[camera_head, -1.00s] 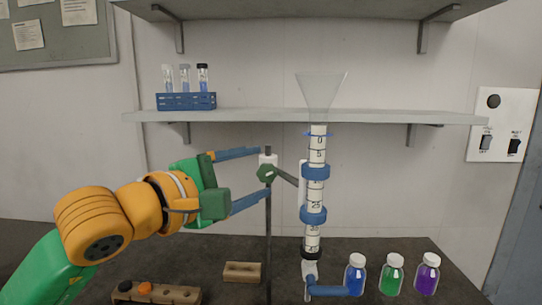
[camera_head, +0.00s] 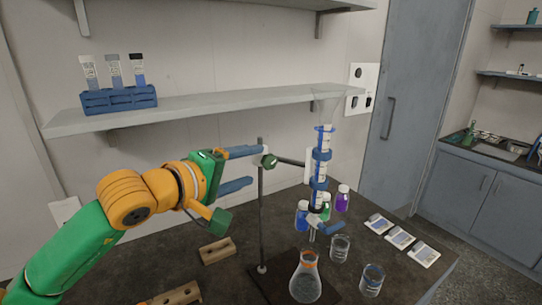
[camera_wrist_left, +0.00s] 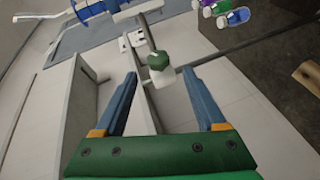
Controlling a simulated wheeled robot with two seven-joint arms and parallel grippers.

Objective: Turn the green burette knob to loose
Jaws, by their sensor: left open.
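The green knob (camera_head: 269,161) sits on the clamp of an upright metal stand (camera_head: 261,210), whose arm reaches to the graduated burette (camera_head: 325,143). The knob also shows in the left wrist view (camera_wrist_left: 158,59), ahead of and between the blue fingertips. My left gripper (camera_head: 256,166) is open, with its two blue fingers pointing at the knob from the left. In the left wrist view the open gripper (camera_wrist_left: 159,76) holds nothing, and the knob is near the tips; contact cannot be told. My right gripper is not in view.
A conical flask (camera_head: 306,280) stands at the stand's base, with beakers (camera_head: 340,248) to its right. Coloured bottles (camera_head: 342,200) stand behind the burette. A shelf (camera_head: 200,107) above holds a blue tube rack (camera_head: 118,99). A wooden block (camera_head: 217,251) lies left of the stand.

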